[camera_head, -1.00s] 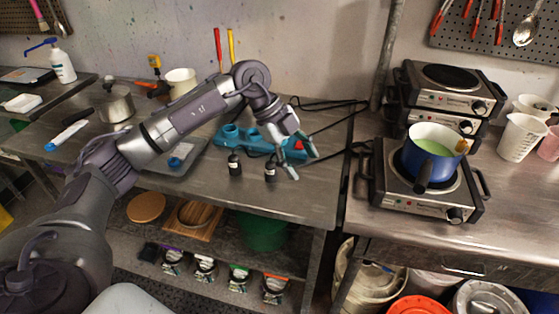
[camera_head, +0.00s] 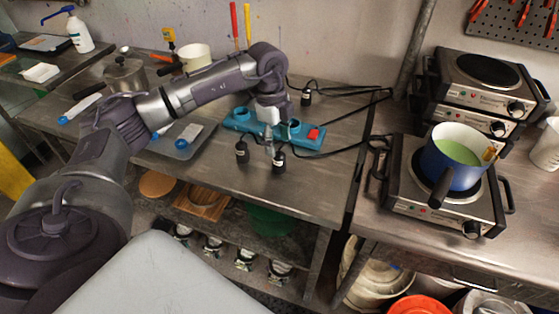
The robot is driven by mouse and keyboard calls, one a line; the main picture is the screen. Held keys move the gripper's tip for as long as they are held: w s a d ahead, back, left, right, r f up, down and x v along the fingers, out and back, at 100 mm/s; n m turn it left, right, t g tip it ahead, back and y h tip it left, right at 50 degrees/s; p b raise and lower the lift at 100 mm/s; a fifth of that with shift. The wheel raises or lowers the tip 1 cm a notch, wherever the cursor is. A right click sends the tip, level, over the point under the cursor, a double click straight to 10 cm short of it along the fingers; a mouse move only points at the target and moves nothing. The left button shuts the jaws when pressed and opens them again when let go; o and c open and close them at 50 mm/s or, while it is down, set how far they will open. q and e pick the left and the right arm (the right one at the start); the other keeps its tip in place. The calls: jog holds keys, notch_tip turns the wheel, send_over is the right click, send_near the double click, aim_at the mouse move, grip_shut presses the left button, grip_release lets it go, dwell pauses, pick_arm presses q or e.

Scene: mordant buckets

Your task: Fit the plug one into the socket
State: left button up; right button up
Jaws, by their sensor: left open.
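A teal socket strip (camera_head: 310,143) with round sockets and a red switch lies on the steel table. Two small black plugs with pale labels stand in front of it, the left plug (camera_head: 241,153) and the right plug (camera_head: 279,162). A third black plug (camera_head: 306,98) stands behind the strip near black cables. I cannot tell which is plug one. My left gripper (camera_head: 272,150) is open and points down in front of the strip, close to the right plug. Whether it touches that plug is unclear. My wrist hides part of the strip. My right gripper is out of view.
A hot plate (camera_head: 408,207) holding a blue pot (camera_head: 452,170) of green liquid stands on the right-hand table. A grey tray (camera_head: 172,150) and a lidded pot (camera_head: 125,76) stand left of the strip. The table front (camera_head: 308,190) is clear.

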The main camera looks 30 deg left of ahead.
aim_at(279, 154)
pick_arm(q)
jog(key=f, duration=0.1)
jog(key=f+p, duration=0.1)
jog(key=f, duration=0.1)
jog(key=shift+s+d+f, duration=0.25)
jog(key=shift+d+f, duration=0.05)
jog(key=shift+d, duration=0.05)
jog(key=shift+f, duration=0.45)
jog(key=c, duration=0.8)
grip_shut()
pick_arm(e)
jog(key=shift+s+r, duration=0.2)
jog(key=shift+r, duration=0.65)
